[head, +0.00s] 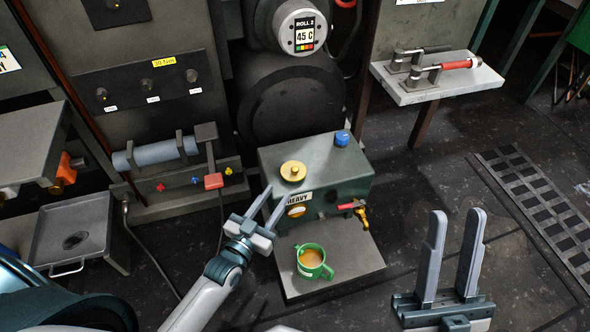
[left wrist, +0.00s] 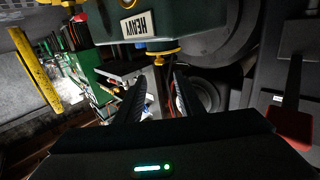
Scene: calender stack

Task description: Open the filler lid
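The green tank (head: 325,170) labelled HEAVY stands on a low plate. A round yellow lid (head: 293,171) sits on its top at the near left, and it looks closed. A blue cap (head: 342,138) sits at the far right of the top. My left gripper (head: 277,195) is open and empty, its fingertips just short of the yellow lid in the head view. In the left wrist view the yellow lid (left wrist: 163,57) shows just beyond and between the open fingers. My right gripper (head: 455,215) is open and empty over the floor at right.
A red-handled brass tap (head: 357,210) sticks out of the tank's front. A green cup (head: 312,261) of brown liquid stands on the plate (head: 345,272) below. A pale shelf (head: 440,80) with a red-handled tool is at the back right.

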